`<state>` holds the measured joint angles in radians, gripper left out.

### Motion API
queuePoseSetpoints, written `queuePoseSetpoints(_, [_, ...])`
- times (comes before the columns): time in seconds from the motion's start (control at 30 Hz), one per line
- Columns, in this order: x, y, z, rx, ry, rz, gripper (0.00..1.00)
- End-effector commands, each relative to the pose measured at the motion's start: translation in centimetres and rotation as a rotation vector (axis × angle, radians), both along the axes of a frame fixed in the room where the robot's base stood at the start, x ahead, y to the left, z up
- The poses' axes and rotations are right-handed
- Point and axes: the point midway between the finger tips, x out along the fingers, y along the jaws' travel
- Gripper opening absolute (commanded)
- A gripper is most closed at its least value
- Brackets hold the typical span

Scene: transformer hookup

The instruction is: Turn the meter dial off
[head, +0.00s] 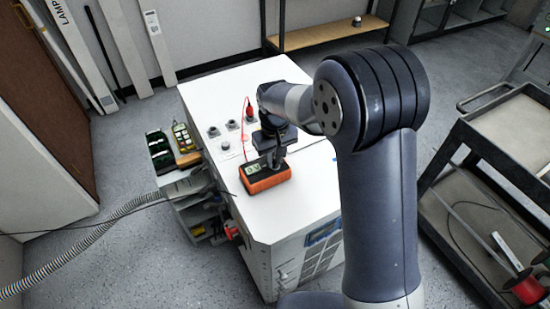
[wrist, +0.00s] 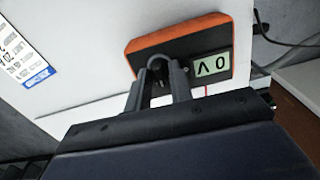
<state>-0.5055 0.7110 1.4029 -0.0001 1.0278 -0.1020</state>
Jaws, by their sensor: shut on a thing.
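An orange and black meter (head: 264,179) lies on the white top of the cabinet (head: 301,213). In the wrist view the meter (wrist: 146,47) shows its orange edge and a lit display (wrist: 212,64) reading what looks like "0 V", upside down. My gripper (head: 273,163) reaches down onto the meter's face. In the wrist view my gripper (wrist: 163,68) has its fingertips close together on the meter's dial. The fingers hide most of the dial, so its pointer position cannot be told.
A red lead and plug (head: 249,112) and several dark terminals (head: 232,125) are on the cabinet top behind the meter. A yellow device (head: 183,137) and a dark green case (head: 159,149) sit at the left. A cart (head: 510,130) stands at the right.

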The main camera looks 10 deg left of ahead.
Motion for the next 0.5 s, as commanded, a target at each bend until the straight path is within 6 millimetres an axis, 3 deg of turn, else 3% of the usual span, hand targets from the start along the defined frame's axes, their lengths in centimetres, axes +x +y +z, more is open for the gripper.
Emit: queuePoseSetpoints(0.5, [0.0,0.06,0.0,0.001,-0.001,0.491,0.0])
